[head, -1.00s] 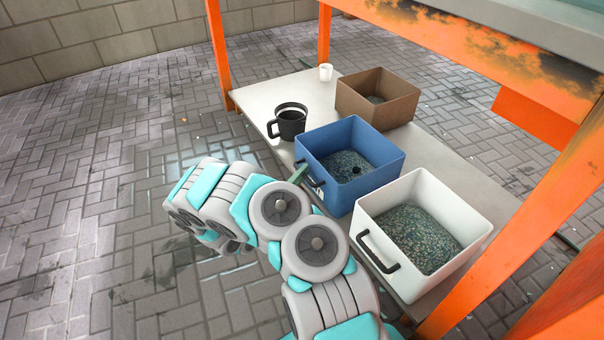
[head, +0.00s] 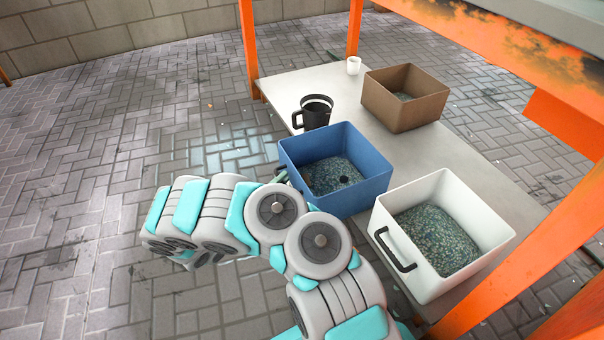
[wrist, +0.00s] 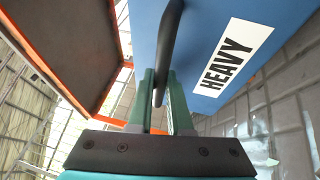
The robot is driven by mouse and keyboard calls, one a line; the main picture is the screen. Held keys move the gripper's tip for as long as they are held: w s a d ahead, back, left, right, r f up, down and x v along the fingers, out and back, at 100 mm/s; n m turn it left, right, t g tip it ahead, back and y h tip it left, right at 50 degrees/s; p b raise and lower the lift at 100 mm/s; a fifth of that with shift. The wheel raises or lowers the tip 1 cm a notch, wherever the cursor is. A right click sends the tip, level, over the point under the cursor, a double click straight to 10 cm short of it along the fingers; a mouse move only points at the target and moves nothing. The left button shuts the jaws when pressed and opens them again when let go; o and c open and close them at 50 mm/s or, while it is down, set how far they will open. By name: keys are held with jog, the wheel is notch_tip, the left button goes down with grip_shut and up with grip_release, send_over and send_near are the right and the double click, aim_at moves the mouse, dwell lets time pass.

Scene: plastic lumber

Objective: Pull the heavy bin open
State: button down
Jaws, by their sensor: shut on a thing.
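The blue bin (head: 355,197) stands between the white bin and the black mug, its front jutting out past the shelf's near edge. It holds speckled granules with a small dark round thing on them. In the wrist view its blue front (wrist: 200,22) carries a white label (wrist: 231,57) reading "HEAVY". Its dark bar handle (wrist: 168,45) runs between the green fingers of my gripper (wrist: 161,92), which are shut on it. In the head view my arm mostly hides the gripper and handle at the bin's front.
The white bin (head: 473,207) with a black handle and granules stands close on the right. The paved floor at left is open.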

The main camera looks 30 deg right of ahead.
jog(key=a+b, duration=0.1)
jog(key=a, duration=0.7)
jog(key=shift+w, duration=0.2)
jog(key=c, duration=0.8)
grip_release()
jog(key=shift+c, duration=0.2)
jog(key=shift+a, duration=0.15)
jog(key=v, duration=0.7)
jog(key=shift+a+p, duration=0.25)
jog(key=shift+p, duration=0.1)
jog(key=shift+s+f, duration=0.1)
jog(key=shift+s, duration=0.05)
